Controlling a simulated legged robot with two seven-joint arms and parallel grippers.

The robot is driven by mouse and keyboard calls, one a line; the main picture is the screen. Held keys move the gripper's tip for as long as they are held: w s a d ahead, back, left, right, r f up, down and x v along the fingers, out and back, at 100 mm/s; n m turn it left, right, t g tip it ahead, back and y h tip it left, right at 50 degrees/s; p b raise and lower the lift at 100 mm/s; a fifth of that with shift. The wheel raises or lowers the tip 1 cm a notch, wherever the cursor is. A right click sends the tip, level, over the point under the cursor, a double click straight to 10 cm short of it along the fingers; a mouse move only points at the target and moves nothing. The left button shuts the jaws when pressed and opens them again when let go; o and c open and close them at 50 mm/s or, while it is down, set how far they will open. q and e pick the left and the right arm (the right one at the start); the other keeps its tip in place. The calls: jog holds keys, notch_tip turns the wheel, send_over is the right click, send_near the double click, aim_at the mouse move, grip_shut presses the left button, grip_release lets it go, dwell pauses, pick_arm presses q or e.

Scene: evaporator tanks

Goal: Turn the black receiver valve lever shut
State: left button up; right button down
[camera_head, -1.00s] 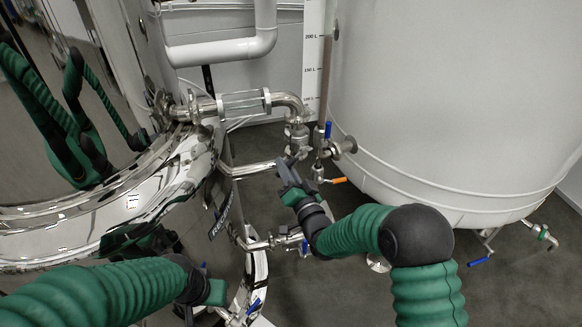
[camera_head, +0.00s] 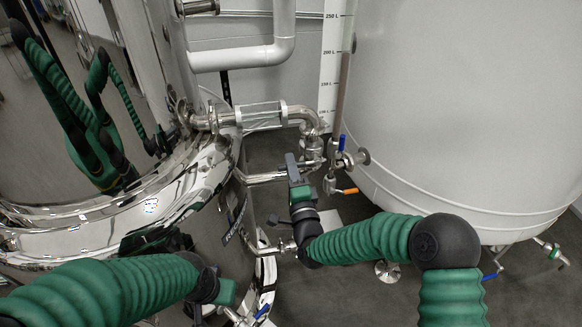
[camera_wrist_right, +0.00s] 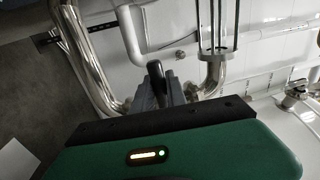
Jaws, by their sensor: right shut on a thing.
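The black receiver valve lever (camera_wrist_right: 155,72) shows in the right wrist view as a dark rounded handle between the fingers of my right gripper (camera_wrist_right: 160,92). My right gripper is shut on it. In the head view my right gripper (camera_head: 293,165) stands upright beside the steel pipe elbow below the sight glass; the lever itself is hidden there by the fingers. The valve body (camera_head: 312,150) shows just right of the fingers. My left gripper (camera_head: 228,292) is at the lower left by the polished tank; its fingers are too unclear to tell open or shut.
A polished steel tank (camera_head: 175,215) fills the left. A large pale tank (camera_head: 455,110) fills the right. A horizontal sight glass (camera_head: 262,116) lies above my right gripper. A blue lever (camera_head: 342,142) and an orange lever (camera_head: 350,191) are close to its right.

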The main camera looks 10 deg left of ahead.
jog(key=shift+d+r+m, duration=0.1)
jog(key=shift+m, duration=0.3)
jog(key=c, duration=1.3)
grip_release()
jog(key=shift+c, duration=0.2)
jog(key=p+v, duration=0.3)
jog(key=v, duration=1.3)
jog(key=shift+s+p, duration=0.35)
jog(key=shift+p, duration=0.05)
jog(key=shift+d, duration=0.1)
